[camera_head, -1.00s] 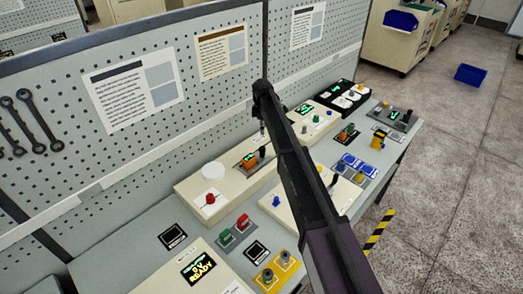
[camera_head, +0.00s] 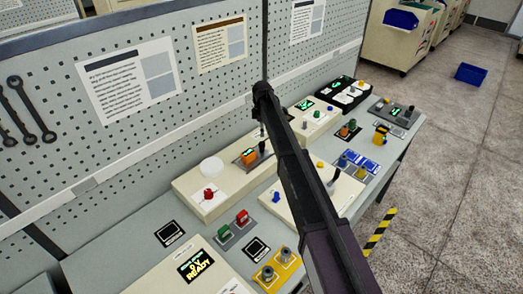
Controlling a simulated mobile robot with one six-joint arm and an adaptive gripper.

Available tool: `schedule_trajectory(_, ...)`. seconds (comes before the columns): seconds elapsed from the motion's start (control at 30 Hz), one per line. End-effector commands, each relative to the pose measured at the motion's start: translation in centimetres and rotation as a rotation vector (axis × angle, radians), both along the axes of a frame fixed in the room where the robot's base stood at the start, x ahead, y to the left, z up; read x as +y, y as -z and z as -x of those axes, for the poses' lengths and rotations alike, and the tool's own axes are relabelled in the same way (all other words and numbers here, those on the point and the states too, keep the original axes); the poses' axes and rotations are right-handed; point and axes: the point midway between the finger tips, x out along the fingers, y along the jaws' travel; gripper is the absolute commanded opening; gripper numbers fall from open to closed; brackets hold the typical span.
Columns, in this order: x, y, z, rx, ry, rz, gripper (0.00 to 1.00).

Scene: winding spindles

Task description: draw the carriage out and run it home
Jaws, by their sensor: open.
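No part is clearly recognisable as the carriage. On the bench (camera_head: 90,262), a slide-like lever with a dark knob (camera_head: 262,147) stands beside an orange block (camera_head: 249,156) on a cream console (camera_head: 190,186). Another dark-handled lever (camera_head: 332,184) rises from a lower cream panel (camera_head: 345,200), close to my arm. My arm runs from the bottom right up to a dark joint over the bench and covers part of the consoles. My gripper cannot be made out; it is out of sight behind or beyond the arm.
A pegboard (camera_head: 60,75) stands behind. Open floor (camera_head: 455,180) lies right, with a blue bin (camera_head: 471,74).

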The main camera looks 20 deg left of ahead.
Motion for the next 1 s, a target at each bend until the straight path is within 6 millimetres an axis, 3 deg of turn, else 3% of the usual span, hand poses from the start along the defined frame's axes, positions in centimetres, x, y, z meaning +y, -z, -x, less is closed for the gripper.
schedule_trajectory(1.0, 0.1, 8.2, 0.0, 0.000, -0.001, 0.000, 0.75)
